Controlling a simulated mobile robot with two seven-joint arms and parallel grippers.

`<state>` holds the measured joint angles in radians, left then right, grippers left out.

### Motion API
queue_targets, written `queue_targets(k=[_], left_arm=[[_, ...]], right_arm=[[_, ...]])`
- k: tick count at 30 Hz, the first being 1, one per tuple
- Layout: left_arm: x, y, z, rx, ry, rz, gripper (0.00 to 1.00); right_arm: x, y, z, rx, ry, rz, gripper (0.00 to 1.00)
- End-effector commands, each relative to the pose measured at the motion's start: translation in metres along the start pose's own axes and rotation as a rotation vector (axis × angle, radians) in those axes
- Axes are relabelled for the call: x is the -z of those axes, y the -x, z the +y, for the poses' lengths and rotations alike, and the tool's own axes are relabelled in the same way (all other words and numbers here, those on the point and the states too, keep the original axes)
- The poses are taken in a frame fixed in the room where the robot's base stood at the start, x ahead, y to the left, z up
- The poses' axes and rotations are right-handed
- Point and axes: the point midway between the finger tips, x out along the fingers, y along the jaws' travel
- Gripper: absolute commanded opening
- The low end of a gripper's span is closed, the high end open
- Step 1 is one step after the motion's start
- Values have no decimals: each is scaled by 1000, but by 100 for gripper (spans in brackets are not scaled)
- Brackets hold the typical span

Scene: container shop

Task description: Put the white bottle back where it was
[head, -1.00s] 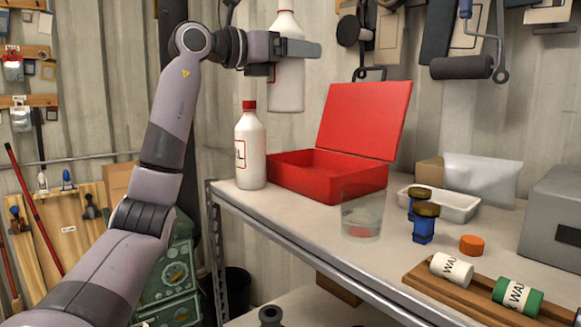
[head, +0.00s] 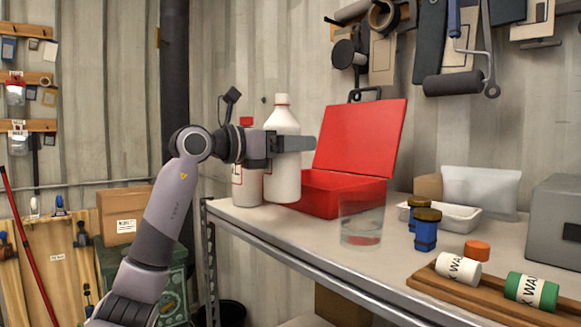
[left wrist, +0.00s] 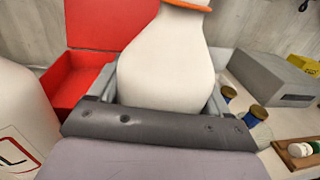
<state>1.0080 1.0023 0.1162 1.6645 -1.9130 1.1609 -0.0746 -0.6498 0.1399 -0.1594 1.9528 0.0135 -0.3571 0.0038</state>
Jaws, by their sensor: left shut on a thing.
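The white bottle (head: 283,182) with a white cap is upright in my left gripper (head: 290,144), which is shut on its upper body. Its base is low, at about bench-top height in the head view; I cannot tell whether it touches. It fills the middle of the left wrist view (left wrist: 170,65), with an orange band near its top. A second white bottle with a red cap (head: 247,184) stands on the bench just left of it, partly hidden by my gripper. The open red box (head: 342,197) is just right of the held bottle. My right gripper is not in view.
The bench (head: 310,235) also holds a clear glass (head: 362,220), blue jars (head: 427,230), a white tray (head: 455,217), an orange cap (head: 477,250), a wooden rack with wax tins (head: 490,297) and a grey case (head: 558,225). The bench front between bottles and glass is clear.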

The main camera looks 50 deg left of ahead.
Motion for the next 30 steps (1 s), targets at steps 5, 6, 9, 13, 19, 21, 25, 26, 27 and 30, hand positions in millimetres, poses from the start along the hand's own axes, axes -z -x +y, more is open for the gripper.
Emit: queue_targets(k=[5,6,9,13,19,21,25,26,27,30], left_arm=[[23,-1,-1,2,2,2,23],[28,-1,-1,2,2,2,23],[35,0,0,2,1,1,23],[36,0,0,0,0,-1,23],[36,0,0,0,0,0,23],[39,0,0,0,0,0,23],[40,0,0,0,1,2,97],[40,0,0,0,1,2,100],[40,0,0,0,1,2,100],[40,0,0,0,1,1,100]], right_arm=[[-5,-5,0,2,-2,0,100],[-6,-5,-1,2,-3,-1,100],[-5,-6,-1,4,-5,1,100],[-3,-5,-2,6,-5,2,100],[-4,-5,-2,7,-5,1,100],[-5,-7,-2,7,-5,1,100],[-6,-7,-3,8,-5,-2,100],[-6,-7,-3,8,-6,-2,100],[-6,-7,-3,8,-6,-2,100],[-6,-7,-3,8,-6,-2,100]])
